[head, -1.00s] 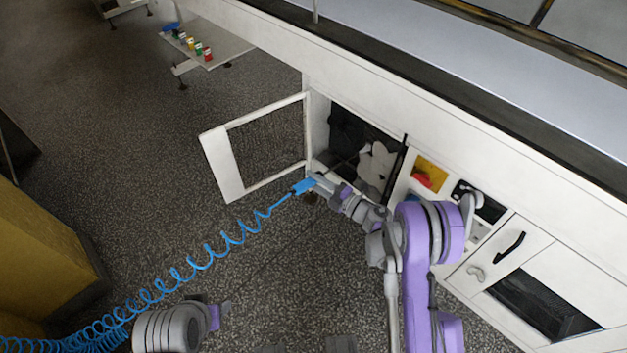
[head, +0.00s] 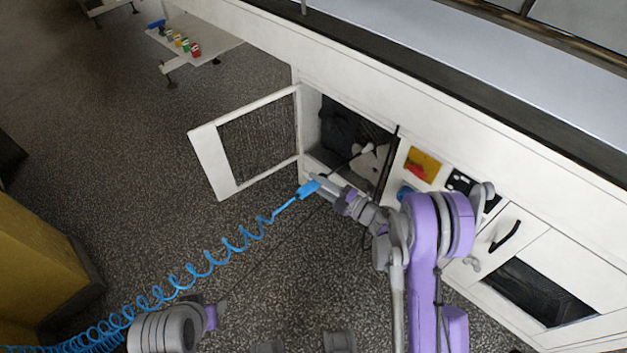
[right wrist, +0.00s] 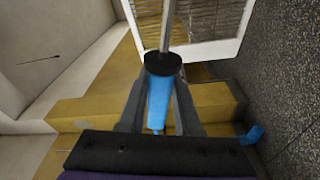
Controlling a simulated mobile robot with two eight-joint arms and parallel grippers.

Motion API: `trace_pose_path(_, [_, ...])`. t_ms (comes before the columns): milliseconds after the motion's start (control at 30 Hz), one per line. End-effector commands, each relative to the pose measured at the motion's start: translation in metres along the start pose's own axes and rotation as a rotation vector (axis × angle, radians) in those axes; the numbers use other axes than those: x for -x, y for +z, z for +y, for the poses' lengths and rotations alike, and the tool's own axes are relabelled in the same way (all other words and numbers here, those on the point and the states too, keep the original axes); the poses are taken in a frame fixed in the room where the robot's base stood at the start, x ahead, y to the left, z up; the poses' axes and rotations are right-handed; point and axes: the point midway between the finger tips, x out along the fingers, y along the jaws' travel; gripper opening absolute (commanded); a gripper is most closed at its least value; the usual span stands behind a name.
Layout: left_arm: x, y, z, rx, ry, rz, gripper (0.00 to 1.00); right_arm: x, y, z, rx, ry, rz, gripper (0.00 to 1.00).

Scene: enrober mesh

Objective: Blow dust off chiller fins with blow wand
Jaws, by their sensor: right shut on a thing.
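My right gripper (head: 319,187) is shut on the blue blow wand (head: 308,189), low in front of the cabinet's open bay. In the right wrist view the wand's blue handle (right wrist: 158,101) lies between the fingers, with a black collar and metal tube beyond. The tube's tip is out of view. A coiled blue hose (head: 205,268) runs from the wand to the lower left. The bay holds a dark finned part (head: 340,127), perhaps the chiller fins, and a pale fan-like shape (head: 369,163), partly hidden by my arm. My left gripper (head: 219,312) is at lower left; its fingers are unclear.
A white-framed mesh door (head: 212,161) stands open left of the bay. Yellow and dark switch panels (head: 424,162) sit right of it. A yellow block (head: 35,255) stands at left. A small bench (head: 200,50) with coloured items is at the back. The floor between is clear.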

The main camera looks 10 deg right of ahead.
Motion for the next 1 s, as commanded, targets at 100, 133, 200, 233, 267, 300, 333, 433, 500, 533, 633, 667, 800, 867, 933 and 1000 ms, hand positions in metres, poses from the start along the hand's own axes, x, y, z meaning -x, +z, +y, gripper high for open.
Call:
trace_pose_path(100, [-0.002,0.001,0.0,0.0,0.0,-0.001,0.5,0.006,-0.001,0.0,0.0,0.0,-0.001,0.0])
trace_pose_path(133, [-0.003,0.001,0.0,0.0,0.0,-0.001,0.5,0.008,-0.001,0.0,0.0,0.0,-0.001,0.0])
trace_pose_path(200, [-0.004,0.001,0.0,0.0,0.0,-0.001,0.5,0.011,-0.001,0.0,0.0,0.0,-0.002,0.0])
trace_pose_path(233, [-0.004,0.001,0.0,0.0,0.0,-0.001,0.5,0.013,-0.001,0.0,0.0,0.0,-0.002,0.0])
trace_pose_path(267, [-0.005,0.001,0.0,0.0,0.0,-0.002,0.5,0.015,-0.001,0.0,0.0,0.0,-0.002,0.0])
trace_pose_path(300, [-0.005,0.002,0.0,0.0,0.0,-0.002,0.5,0.017,-0.002,0.0,0.0,0.0,-0.002,0.0])
trace_pose_path(333, [-0.006,0.002,0.0,0.0,0.0,-0.002,0.5,0.018,-0.002,0.0,0.0,0.0,-0.001,0.0])
trace_pose_path(433, [-0.007,0.002,0.0,0.0,0.0,-0.002,0.5,0.023,-0.003,0.0,-0.001,0.0,-0.001,0.0])
trace_pose_path(500, [-0.008,0.002,0.0,0.0,0.0,-0.003,0.5,0.026,-0.004,0.0,-0.001,0.0,-0.001,0.0])
trace_pose_path(533, [-0.008,0.003,0.0,0.0,0.0,-0.003,0.5,0.028,-0.004,0.0,-0.001,0.0,-0.001,0.0])
trace_pose_path(633, [-0.01,0.003,0.0,0.0,0.0,-0.003,0.5,0.033,-0.004,0.0,-0.001,0.0,-0.002,0.0])
trace_pose_path(667, [-0.01,0.003,0.0,0.0,0.0,-0.004,0.5,0.034,-0.004,0.0,-0.001,0.0,-0.002,0.0])
trace_pose_path(800, [-0.012,0.004,0.0,0.0,0.0,-0.004,0.5,0.041,-0.006,0.0,-0.001,0.0,-0.001,0.0])
trace_pose_path(867, [-0.013,0.004,0.0,0.0,0.0,-0.005,0.5,0.044,-0.006,0.0,-0.001,0.0,-0.001,0.0])
trace_pose_path(933, [-0.014,0.004,0.0,0.0,0.0,-0.005,0.5,0.048,-0.006,0.0,-0.001,0.0,-0.002,0.0])
trace_pose_path(1000, [-0.015,0.004,0.0,0.0,0.0,-0.005,0.5,0.051,-0.007,0.0,-0.001,0.0,-0.002,0.0])
